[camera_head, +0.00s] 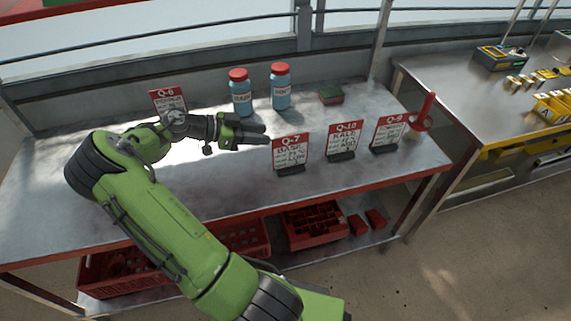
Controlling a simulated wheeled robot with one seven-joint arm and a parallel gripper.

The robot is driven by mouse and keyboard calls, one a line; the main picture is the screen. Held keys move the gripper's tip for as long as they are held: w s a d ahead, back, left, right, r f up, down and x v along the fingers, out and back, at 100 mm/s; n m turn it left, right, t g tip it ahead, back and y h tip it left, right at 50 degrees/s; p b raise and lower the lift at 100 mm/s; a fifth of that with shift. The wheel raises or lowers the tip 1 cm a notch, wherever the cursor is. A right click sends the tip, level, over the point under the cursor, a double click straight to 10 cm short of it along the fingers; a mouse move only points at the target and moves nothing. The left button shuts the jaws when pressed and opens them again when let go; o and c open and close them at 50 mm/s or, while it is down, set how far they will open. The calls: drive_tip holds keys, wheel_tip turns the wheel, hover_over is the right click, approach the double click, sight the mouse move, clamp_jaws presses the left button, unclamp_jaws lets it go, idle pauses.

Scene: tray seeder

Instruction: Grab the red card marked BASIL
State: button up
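The red-and-white card headed Q-7 (290,152) stands upright in a dark base on the metal table, near its front edge. Its name line is small but appears to read BASIL. My gripper (267,134) is just left of this card, level with its upper part, fingers pointing right toward it. The two fingers are apart with nothing between them. A small gap shows between the fingertips and the card.
Similar cards Q-10 (345,141) and Q-9 (388,132) stand to the right, and Q-6 (168,101) behind my arm. Red crates (314,238) sit below.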

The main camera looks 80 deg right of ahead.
sight(291, 137)
drive_tip(key=b+x, duration=0.2)
drive_tip(key=x, duration=0.8)
drive_tip(key=shift+w, duration=0.1)
clamp_jaws()
